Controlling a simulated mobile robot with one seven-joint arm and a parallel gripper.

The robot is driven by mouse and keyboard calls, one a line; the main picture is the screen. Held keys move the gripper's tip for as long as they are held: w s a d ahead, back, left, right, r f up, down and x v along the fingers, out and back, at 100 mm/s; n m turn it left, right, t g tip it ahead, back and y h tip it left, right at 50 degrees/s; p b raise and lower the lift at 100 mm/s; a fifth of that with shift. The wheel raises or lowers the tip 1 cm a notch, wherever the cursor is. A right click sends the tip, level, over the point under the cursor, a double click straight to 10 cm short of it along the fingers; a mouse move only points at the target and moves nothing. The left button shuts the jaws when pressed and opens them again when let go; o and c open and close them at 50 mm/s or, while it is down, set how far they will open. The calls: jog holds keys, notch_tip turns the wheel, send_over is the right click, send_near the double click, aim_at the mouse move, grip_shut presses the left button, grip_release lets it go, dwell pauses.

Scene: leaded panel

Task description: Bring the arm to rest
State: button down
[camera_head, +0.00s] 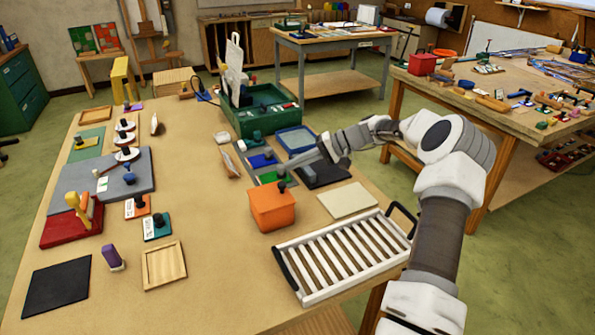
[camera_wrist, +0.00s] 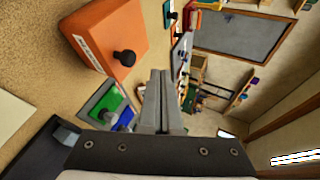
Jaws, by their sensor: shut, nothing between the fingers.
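My gripper (camera_head: 318,157) is at the end of my white and grey arm, which reaches in from the right over the table (camera_head: 195,215). The fingers are shut together and empty; in the wrist view they show as two grey bars side by side (camera_wrist: 160,75). The gripper is above the table's right part, near a tray of coloured pieces (camera_head: 262,160). An orange box with a black knob (camera_head: 272,208) stands in front of it, apart from the fingers. The box also shows at upper left in the wrist view (camera_wrist: 108,32).
A white slatted rack (camera_head: 345,255) lies at the table's front right, beside a cream tile (camera_head: 347,200). A green toolbox (camera_head: 262,112) and blue-rimmed tray (camera_head: 296,140) stand behind. The table's middle is mostly clear. A cluttered workbench (camera_head: 480,110) stands to the right.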

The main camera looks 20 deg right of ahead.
jog(key=f+v, duration=0.1)
jog(key=v, duration=0.7)
jog(key=shift+s+d+r+b, duration=0.15)
jog(key=shift+d+b, duration=0.25)
jog(key=shift+d, duration=0.15)
